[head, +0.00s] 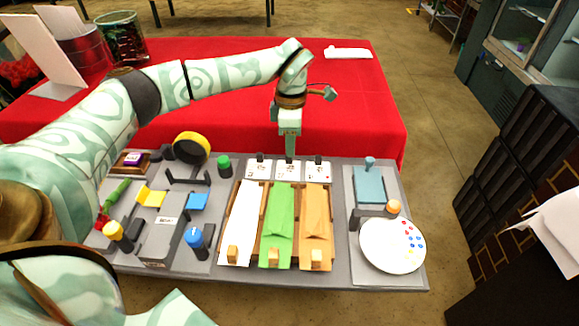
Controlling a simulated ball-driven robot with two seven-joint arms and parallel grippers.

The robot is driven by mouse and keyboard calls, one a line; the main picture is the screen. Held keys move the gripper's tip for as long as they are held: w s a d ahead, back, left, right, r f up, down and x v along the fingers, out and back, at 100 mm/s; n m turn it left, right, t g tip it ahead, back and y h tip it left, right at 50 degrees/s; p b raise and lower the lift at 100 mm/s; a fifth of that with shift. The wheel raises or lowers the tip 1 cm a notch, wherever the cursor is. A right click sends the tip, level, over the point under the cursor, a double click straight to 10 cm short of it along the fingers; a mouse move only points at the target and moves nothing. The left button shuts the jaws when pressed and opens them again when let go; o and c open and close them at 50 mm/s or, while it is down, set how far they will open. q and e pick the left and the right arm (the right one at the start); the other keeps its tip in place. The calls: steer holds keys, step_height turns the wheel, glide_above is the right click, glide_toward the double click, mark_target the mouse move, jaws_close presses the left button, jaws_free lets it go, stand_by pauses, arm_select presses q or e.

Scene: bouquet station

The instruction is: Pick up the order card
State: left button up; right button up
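Three small white cards with dark marks stand in a row at the back of the grey tray's middle section: a left card (257,171), a middle card (286,173) and a right card (317,172). Each has a dark clip at its top. I cannot read which is the order card. My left gripper (290,156) points down right at the middle card's top edge and hides part of it. Its fingers look narrow from here, and I cannot tell whether they grip the card. My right gripper is not in view.
White, green (279,215) and orange (316,214) sheets lie before the cards. The grey tray (390,280) also holds a round white palette (392,246), a yellow tape roll (192,148) and coloured tools. Red cloth (365,115) behind is mostly clear. Black crates (505,165) stand right.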

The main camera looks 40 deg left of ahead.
mark_target(288, 166)
arm_select(q)
step_height(288, 166, down, 5)
steer(key=shift+w+r+b, duration=0.15)
steer(key=shift+b, duration=0.75)
steer(key=shift+c, duration=0.3)
jaws_close()
steer(key=shift+r, duration=0.15)
